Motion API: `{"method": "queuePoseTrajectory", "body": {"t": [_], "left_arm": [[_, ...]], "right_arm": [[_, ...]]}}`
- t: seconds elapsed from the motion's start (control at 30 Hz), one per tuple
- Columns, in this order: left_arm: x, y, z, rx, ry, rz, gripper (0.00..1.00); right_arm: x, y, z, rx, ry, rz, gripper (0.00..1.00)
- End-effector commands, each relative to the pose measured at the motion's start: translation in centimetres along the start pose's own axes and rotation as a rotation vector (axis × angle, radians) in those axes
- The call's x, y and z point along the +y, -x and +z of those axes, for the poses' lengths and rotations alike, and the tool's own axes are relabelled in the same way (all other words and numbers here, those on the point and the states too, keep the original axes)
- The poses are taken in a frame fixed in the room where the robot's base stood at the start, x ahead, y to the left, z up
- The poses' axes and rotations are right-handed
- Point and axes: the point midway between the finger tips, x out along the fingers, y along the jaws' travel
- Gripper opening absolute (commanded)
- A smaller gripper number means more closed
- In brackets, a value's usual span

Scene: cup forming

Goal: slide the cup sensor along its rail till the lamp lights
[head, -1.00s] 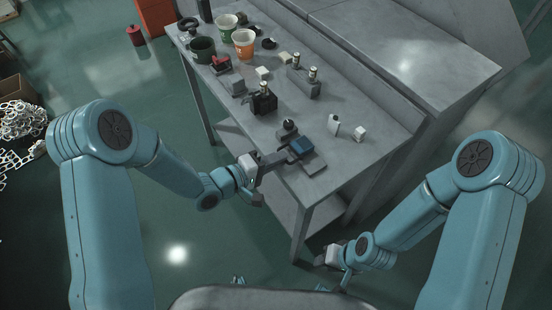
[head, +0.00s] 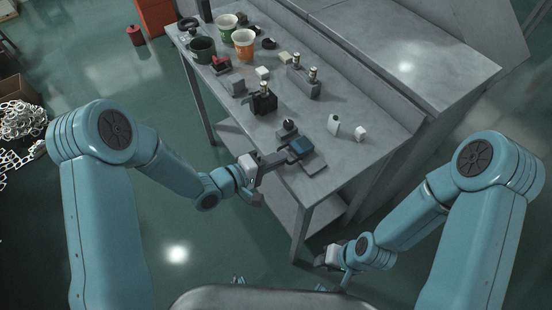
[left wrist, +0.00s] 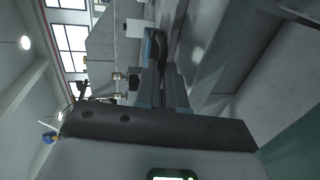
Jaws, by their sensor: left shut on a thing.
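A blue block (head: 301,146), which looks like the cup sensor, sits at the table's near right part, over a flat grey plate (head: 314,166) that may be its rail. My left gripper (head: 288,155) is shut on the blue block from the left. In the left wrist view my fingers (left wrist: 165,80) are close together, with a blue edge (left wrist: 149,48) at their tips. A dark round knob on a small base (head: 288,125) stands just behind the block; I cannot tell if it is the lamp. No lit lamp shows. My right gripper (head: 330,258) is low beside the table, its jaws unclear.
A white bottle-like piece (head: 333,125) and a white cube (head: 360,133) stand right of the block. A black fixture (head: 264,102) and a grey fixture (head: 302,82) stand farther back. Green, white and orange cups (head: 243,43) are at the far end.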

Motion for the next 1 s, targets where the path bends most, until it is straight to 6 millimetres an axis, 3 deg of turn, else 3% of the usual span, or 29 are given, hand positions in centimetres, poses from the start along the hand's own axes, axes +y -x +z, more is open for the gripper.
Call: {"method": "queuePoseTrajectory", "body": {"t": [0.5,0.53,0.57,1.0], "left_arm": [[-0.04,0.03,-0.43,0.001,0.002,-0.001,0.0],[-0.04,0.03,-0.43,0.001,0.002,-0.001,0.15],[-0.04,0.03,-0.43,0.001,0.002,-0.001,0.2],[-0.03,0.13,-0.42,0.001,0.001,0.0,0.2]], "right_arm": [[0.18,-0.5,-0.01,0.0,0.0,0.0,0.35],[0.18,-0.5,-0.01,0.0,0.0,0.0,0.35],[0.18,-0.5,-0.01,0.0,0.0,0.0,0.35],[0.19,-0.53,-0.02,0.0,0.0,0.0,0.35]]}}
